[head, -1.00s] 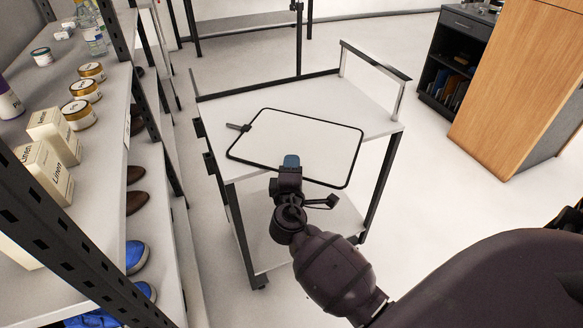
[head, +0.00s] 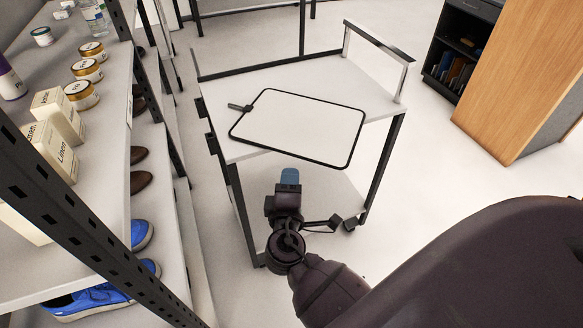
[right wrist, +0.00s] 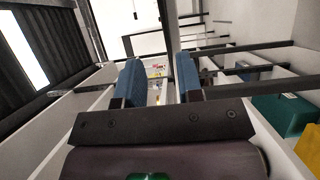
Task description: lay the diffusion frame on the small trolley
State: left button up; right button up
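The diffusion frame (head: 300,125), a white panel with a thin black rim and a small dark stub at its left corner, lies flat on the top shelf of the small trolley (head: 345,88). Its near edge reaches about the shelf's front edge. My right gripper (head: 289,176) is in front of the trolley, on the near side of the frame and apart from it in the head view. In the right wrist view its two blue fingertips (right wrist: 160,85) stand apart with nothing gripped between them. My left gripper is not in view.
A shelf rack (head: 100,150) with jars, boxes and shoes stands close on the left. The trolley has a raised rail (head: 375,40) at its right end and a lower shelf (head: 325,195). A wooden cabinet (head: 525,75) stands at the right. Floor between trolley and cabinet is clear.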

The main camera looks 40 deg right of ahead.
jog(key=shift+s+a, duration=0.3)
jog(key=shift+s, duration=0.05)
jog(key=s+f+m+g+y, duration=0.1)
jog(key=s+f+m+y, duration=0.2)
jog(key=s, duration=0.4)
jog(key=s+f+m+g+y, duration=0.1)
jog(key=s+f+m+y, duration=0.2)
jog(key=s, duration=0.4)
jog(key=s+d+f+m+g+y, duration=0.1)
jog(key=s+f+m+g+y, duration=0.1)
jog(key=s+f+y, duration=0.3)
jog(key=s+f, duration=0.2)
jog(key=s, duration=0.1)
jog(key=shift+m+y, duration=0.3)
jog(key=shift+m, duration=0.1)
